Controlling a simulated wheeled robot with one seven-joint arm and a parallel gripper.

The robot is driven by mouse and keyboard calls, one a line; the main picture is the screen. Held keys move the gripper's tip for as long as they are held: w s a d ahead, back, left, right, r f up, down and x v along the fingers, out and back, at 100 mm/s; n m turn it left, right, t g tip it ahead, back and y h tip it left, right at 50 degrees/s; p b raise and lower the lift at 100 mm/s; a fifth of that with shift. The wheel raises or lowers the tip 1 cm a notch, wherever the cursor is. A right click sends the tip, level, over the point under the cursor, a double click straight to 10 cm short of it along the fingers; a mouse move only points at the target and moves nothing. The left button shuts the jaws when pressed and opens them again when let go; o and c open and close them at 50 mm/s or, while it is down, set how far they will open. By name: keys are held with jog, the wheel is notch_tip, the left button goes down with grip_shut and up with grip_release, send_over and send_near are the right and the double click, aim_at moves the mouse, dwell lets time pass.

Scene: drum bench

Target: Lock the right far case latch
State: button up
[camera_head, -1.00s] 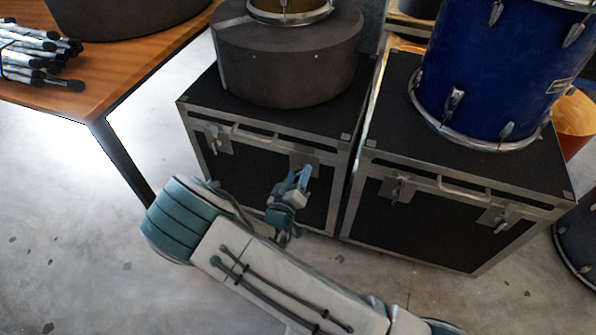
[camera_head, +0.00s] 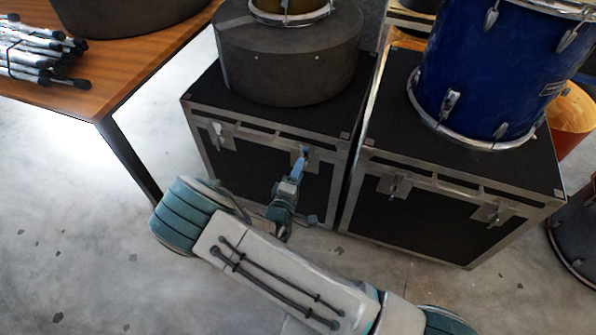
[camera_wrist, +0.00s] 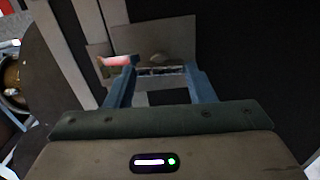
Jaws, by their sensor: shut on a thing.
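The left black case (camera_head: 262,170) has metal edges and two front latches. Its right latch (camera_head: 296,158) is partly hidden behind my gripper (camera_head: 304,155). In the wrist view, my gripper (camera_wrist: 162,72) has its two blue fingers on either side of a metal latch piece (camera_wrist: 160,71), shut on it in front of the latch's plate (camera_wrist: 167,38). I cannot tell the exact angle of the latch lever. The left case's other latch (camera_head: 218,137) is free. The right case (camera_head: 440,215) has two latches, a left one (camera_head: 394,187) and a right one (camera_head: 494,213), both untouched.
A round dark drum case (camera_head: 285,62) sits on the left case, and a blue drum (camera_head: 480,75) on the right case. A wooden table (camera_head: 115,75) with several sticks stands at left. A dark drum (camera_head: 580,240) is at far right. Floor in front is clear.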

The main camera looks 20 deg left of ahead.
dwell(0.4)
jog(key=shift+f, duration=0.1)
jog(key=o, duration=1)
jog(key=shift+s, duration=0.1)
jog(key=s, duration=0.4)
jog(key=s+p, duration=0.1)
jog(key=s, duration=0.4)
jog(key=s+a+p, duration=0.1)
jog(key=s, duration=0.3)
jog(key=shift+s+a, duration=0.1)
jog(key=shift+s, duration=0.25)
